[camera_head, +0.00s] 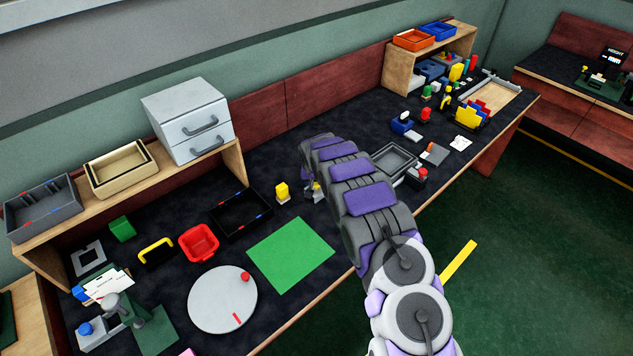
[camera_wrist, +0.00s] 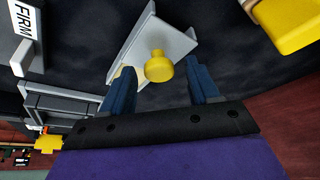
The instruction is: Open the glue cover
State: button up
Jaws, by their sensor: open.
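In the wrist view, a yellow round knob (camera_wrist: 159,66) stands on a pale grey angled plate (camera_wrist: 150,35). It may be the glue cover's knob, but no label confirms this. My gripper (camera_wrist: 163,67) is open, with one blue finger on each side of the knob. Gaps show between the knob and both fingers, and nothing is held. In the head view, my arm hides most of the gripper and the place under it. Only a small grey part (camera_head: 317,191) shows beside the arm's far end.
A yellow block on a pale base (camera_head: 281,192) stands just left of my arm's end. A black tray (camera_head: 240,228), red bin (camera_head: 199,243) and green mat (camera_head: 290,255) lie further left. A grey tray (camera_head: 394,158) lies to the right. White drawers (camera_head: 190,120) stand behind.

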jog(key=p+v, duration=0.3)
jog(key=v, duration=1.4)
jog(key=shift+a, duration=0.15)
jog(key=shift+r, duration=0.1)
jog(key=s+d+r+g, duration=0.1)
jog(key=s+d+r, duration=0.3)
jog(key=s+r, duration=0.5)
jog(key=s+d+r+g, duration=0.2)
jog(key=s+d+r, duration=0.25)
jog(key=s, duration=0.85)
jog(key=s+r+n+g, duration=0.1)
jog(key=s+r, duration=0.1)
jog(key=s, duration=1.4)
jog(key=s+r+g, duration=0.2)
jog(key=s, duration=1.4)
jog(key=shift+s+a+n+y, duration=0.3)
jog(key=shift+s+a+n, duration=0.1)
